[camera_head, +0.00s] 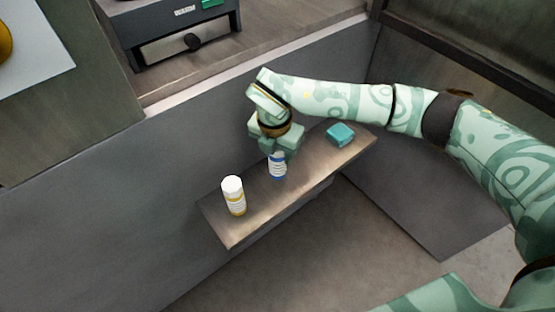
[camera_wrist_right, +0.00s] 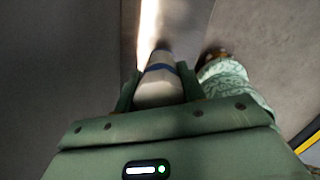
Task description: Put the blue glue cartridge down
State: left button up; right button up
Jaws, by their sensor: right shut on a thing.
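The blue glue cartridge (camera_head: 277,166), white with blue bands, is upright at the wooden shelf (camera_head: 300,176). I cannot tell whether its base touches the shelf. My right gripper (camera_head: 277,150) is shut on its upper part from above and hides its top. In the right wrist view the cartridge (camera_wrist_right: 161,78) shows between the fingers of the right gripper (camera_wrist_right: 158,88), with a blue band across it. My left gripper is not in view.
A white cartridge with yellow bands (camera_head: 234,195) stands on the shelf to the left. A teal block (camera_head: 341,134) lies on the shelf to the right. A dark machine marked WARM (camera_head: 180,30) is on the worktop above. Bare shelf lies between these things.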

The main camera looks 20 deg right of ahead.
aim_at(279, 160)
jog(key=shift+w+d+f, duration=0.1)
jog(key=shift+w+f, duration=0.1)
jog(key=shift+f, duration=0.1)
notch_tip(279, 160, down, 4)
jog(key=b, duration=0.2)
jog(key=shift+w+d+r+b, duration=0.1)
jog(key=shift+w+r+b, duration=0.05)
jog(key=shift+b, duration=0.15)
jog(key=shift+r, duration=0.25)
jog(key=shift+c, duration=0.4)
jog(key=shift+f, duration=0.15)
jog(key=o, duration=1.2)
jog(key=shift+c, duration=0.2)
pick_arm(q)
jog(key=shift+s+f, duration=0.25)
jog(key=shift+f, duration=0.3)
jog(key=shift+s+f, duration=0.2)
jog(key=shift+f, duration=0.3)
